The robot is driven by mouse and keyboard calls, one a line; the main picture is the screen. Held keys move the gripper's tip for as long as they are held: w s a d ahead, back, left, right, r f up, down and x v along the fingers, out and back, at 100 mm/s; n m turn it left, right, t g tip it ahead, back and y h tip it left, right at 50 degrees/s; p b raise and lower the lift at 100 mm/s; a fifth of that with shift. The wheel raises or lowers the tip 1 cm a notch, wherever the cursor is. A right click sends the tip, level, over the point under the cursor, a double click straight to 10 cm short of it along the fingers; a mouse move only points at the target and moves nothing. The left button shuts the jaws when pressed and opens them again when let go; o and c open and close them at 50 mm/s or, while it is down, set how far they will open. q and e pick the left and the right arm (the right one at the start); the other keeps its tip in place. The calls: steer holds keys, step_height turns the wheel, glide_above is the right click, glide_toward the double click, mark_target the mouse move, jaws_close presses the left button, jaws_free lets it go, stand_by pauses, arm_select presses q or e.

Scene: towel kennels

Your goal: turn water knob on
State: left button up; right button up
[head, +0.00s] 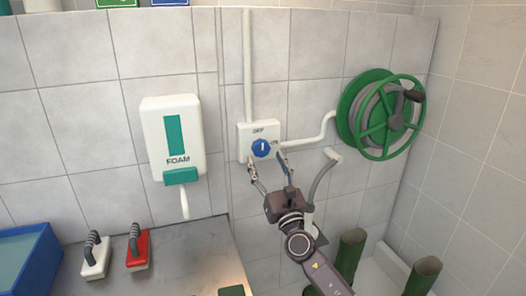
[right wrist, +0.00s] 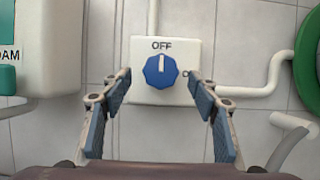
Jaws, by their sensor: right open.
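The blue water knob (head: 262,148) sits on a white wall box (head: 243,136) with a pipe running up and another to the right. In the right wrist view the knob (right wrist: 161,71) has its white mark pointing up to the word OFF; a partly hidden label is at its right. My right gripper (head: 267,160) is open and empty, just in front of and slightly below the knob. In the right wrist view its fingers (right wrist: 160,80) stand to either side of the knob, apart from it. My left gripper is not in view.
A white foam dispenser (head: 173,135) hangs left of the box. A green hose reel (head: 383,113) is on the wall at right. A white brush (head: 96,258) and a red brush (head: 138,250) lie on the metal counter (head: 190,262), beside a blue bin (head: 30,258).

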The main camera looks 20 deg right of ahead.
mark_target(262, 152)
steer(key=x, duration=0.3)
steer(key=shift+w+f, duration=0.15)
steer(key=shift+w, duration=0.15)
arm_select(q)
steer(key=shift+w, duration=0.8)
arm_select(e)
steer(key=shift+w, duration=0.3)
steer(key=c, duration=1.1)
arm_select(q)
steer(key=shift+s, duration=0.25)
arm_select(e)
steer(key=shift+c, duration=0.2)
